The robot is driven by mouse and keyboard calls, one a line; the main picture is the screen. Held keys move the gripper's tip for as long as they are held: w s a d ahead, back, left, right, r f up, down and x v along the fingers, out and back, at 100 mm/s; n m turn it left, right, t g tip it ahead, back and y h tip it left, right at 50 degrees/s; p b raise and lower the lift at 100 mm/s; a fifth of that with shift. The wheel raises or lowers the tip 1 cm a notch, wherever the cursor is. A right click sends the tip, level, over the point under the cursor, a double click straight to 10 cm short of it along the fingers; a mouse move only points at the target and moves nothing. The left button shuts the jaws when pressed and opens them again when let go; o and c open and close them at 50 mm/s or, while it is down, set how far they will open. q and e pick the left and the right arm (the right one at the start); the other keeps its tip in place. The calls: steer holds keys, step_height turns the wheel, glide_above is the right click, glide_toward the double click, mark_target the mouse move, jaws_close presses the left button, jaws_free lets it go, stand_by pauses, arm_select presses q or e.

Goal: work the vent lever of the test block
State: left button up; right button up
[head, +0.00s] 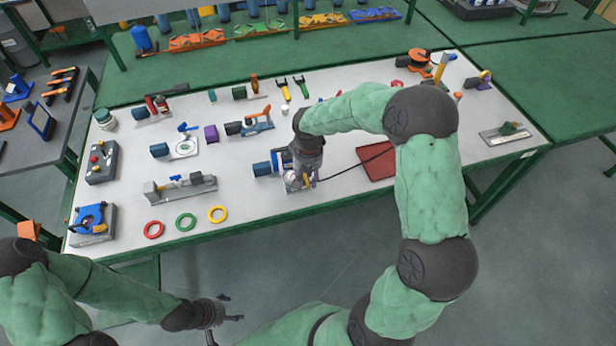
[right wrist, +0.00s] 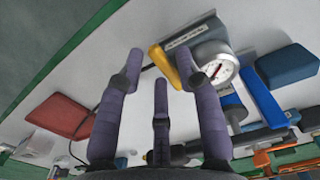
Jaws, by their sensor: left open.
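The test block (right wrist: 212,48) shows in the right wrist view as a grey labelled plate with a round white dial gauge (right wrist: 219,69). A yellow lever (right wrist: 163,65) sticks out at its left edge; I take it for the vent lever. My right gripper (right wrist: 160,75) is open, its purple fingers spread. The lever shows between the fingertips; I cannot tell whether any finger touches it. In the head view, my right gripper (head: 300,178) points down over the test block and hides much of it. My left gripper (head: 228,308) is open and empty, in front of the table.
The white table (head: 330,200) carries several fixtures. Red, green and yellow rings (head: 186,222) and a grey vise-like fixture (head: 180,189) lie left of my right gripper. A red pad (head: 376,162) and black cable lie right of it. A blue block (right wrist: 288,69) stands beside the gauge.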

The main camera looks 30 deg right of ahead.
jaws_close()
steer(key=shift+d+n, duration=0.1)
steer(key=shift+n, duration=0.2)
steer(key=n+p, duration=0.1)
steer(key=d+n+p, duration=0.1)
steer(key=n, duration=0.1)
steer(key=shift+r+p, duration=0.15)
steer(key=shift+p, duration=0.15)
steer(key=n+p, duration=0.2)
steer(key=n, duration=0.1)
steer(key=d+n, duration=0.1)
steer(key=shift+w+n+p, duration=0.25)
steer(key=shift+n+p, duration=0.15)
steer(key=n+p, duration=0.2)
steer(key=n, duration=0.1)
steer(key=w+d+n+p, duration=0.1)
steer(key=n, duration=0.1)
steer(key=shift+w+d+n+p, duration=0.1)
steer(key=shift+w+n+p, duration=0.2)
steer(key=shift+n, duration=0.45)
steer(key=shift+w+n+p, duration=0.1)
steer(key=shift+n+p, duration=0.35)
steer(key=shift+n, duration=0.35)
steer(key=shift+w+d+n+p, duration=0.1)
steer(key=shift+w+n+p, duration=0.2)
steer(key=shift+n, duration=0.45)
